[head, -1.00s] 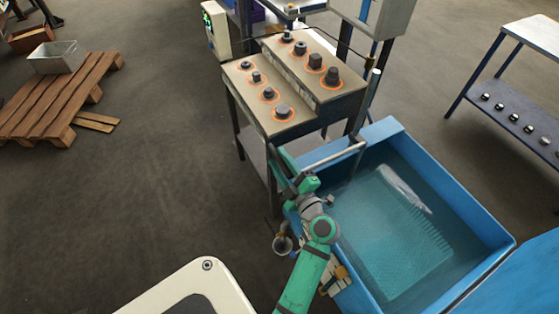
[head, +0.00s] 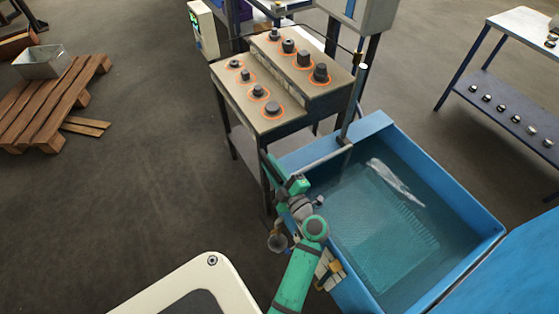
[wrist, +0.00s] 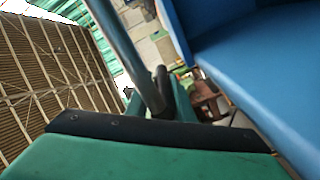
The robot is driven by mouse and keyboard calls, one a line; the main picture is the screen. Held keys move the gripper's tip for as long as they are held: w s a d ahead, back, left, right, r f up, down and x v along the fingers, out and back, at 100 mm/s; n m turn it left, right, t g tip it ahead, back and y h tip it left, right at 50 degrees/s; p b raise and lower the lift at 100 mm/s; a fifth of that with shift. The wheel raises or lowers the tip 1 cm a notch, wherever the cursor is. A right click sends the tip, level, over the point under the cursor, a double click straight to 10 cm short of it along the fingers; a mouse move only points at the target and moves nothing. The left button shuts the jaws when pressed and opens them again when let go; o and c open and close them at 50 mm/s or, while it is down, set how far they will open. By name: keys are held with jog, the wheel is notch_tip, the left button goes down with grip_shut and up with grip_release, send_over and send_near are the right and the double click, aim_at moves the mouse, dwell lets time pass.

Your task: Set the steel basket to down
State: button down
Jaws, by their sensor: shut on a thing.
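The steel basket (head: 385,235) shows as a pale mesh under the water in the blue tank (head: 460,195) in the head view. How deep it sits is hard to tell. My gripper (head: 292,184) is at the near end of this bar, at the tank's left rim. In the wrist view, my gripper (wrist: 160,98) is shut on a grey rod (wrist: 120,45), which looks like the same bar. The link between bar and basket is hidden.
A bench (head: 240,105) with several dark steel pieces in orange rings stands behind the tank's left corner. A blue shelf table (head: 505,110) is at the right. A pallet (head: 55,105) with a metal bin (head: 42,62) lies far left. The floor (head: 150,190) between is clear.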

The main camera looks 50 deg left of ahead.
jog(key=shift+d+f, duration=0.1)
jog(key=shift+f, duration=0.5)
jog(key=c, duration=1.6)
grip_release()
jog(key=shift+c, duration=0.2)
jog(key=shift+r, duration=0.1)
jog(key=s+d, duration=0.1)
jog(key=d, duration=0.9)
jog(key=shift+d, duration=0.35)
jog(key=shift+a, duration=0.15)
